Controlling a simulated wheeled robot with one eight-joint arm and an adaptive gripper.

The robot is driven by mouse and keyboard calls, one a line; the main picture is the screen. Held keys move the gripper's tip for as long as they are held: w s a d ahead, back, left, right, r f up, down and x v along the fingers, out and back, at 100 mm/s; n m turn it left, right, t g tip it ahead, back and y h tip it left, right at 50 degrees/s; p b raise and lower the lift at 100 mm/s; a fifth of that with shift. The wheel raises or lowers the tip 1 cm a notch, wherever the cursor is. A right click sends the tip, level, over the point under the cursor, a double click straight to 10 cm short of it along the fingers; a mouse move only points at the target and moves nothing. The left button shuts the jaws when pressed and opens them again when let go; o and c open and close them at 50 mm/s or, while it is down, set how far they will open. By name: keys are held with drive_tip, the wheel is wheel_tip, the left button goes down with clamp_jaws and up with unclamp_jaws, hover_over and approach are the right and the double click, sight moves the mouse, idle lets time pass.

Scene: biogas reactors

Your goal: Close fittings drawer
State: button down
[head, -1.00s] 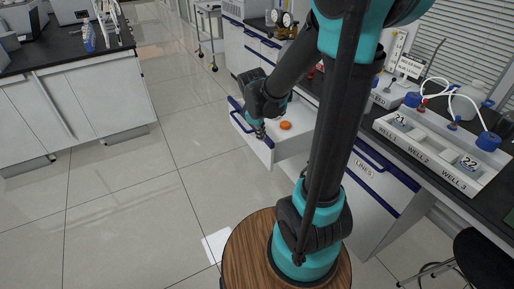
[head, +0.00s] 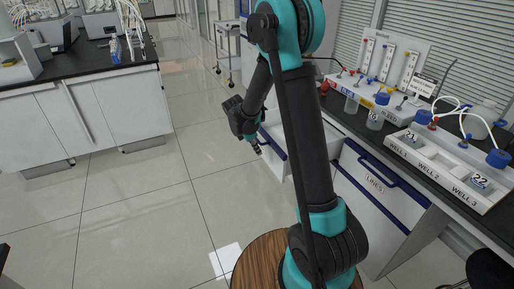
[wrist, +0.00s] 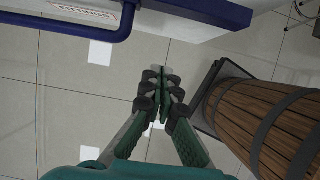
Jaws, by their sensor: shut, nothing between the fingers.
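The fittings drawer (head: 276,161) stands pulled out from the white bench, partly hidden behind my arm in the head view. In the wrist view its label and blue handle (wrist: 70,28) show at the upper left, with the drawer front (wrist: 170,30) seen edge-on. My gripper (head: 258,152) is in front of the drawer, close to its blue handle in the head view. In the wrist view my gripper (wrist: 165,78) is shut and empty, its fingers together over the floor, apart from the handle. The drawer's inside is mostly hidden.
A shut drawer labelled LINES (head: 372,186) is right of my arm. The black bench top holds a well rack (head: 450,165) and bottles. Another bench (head: 75,110) stands at the left. The tiled floor (head: 150,215) between is clear.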

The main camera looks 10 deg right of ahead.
sight(274, 163)
drive_tip(key=d+f, duration=0.1)
drive_tip(key=d, duration=0.1)
drive_tip(key=w+d+f, duration=0.1)
drive_tip(key=d+f, duration=0.1)
drive_tip(key=w+d+f, duration=0.1)
drive_tip(key=f, duration=0.1)
drive_tip(key=shift+d, duration=0.4)
drive_tip(key=shift+d, duration=0.1)
drive_tip(key=w+d, duration=0.3)
drive_tip(key=d, duration=0.7)
drive_tip(key=w+d, duration=0.4)
drive_tip(key=d, duration=0.7)
drive_tip(key=w+d, duration=0.3)
drive_tip(key=d, duration=0.8)
drive_tip(key=shift+w+d, duration=0.1)
drive_tip(key=shift+w, duration=0.05)
drive_tip(key=shift+d, duration=0.1)
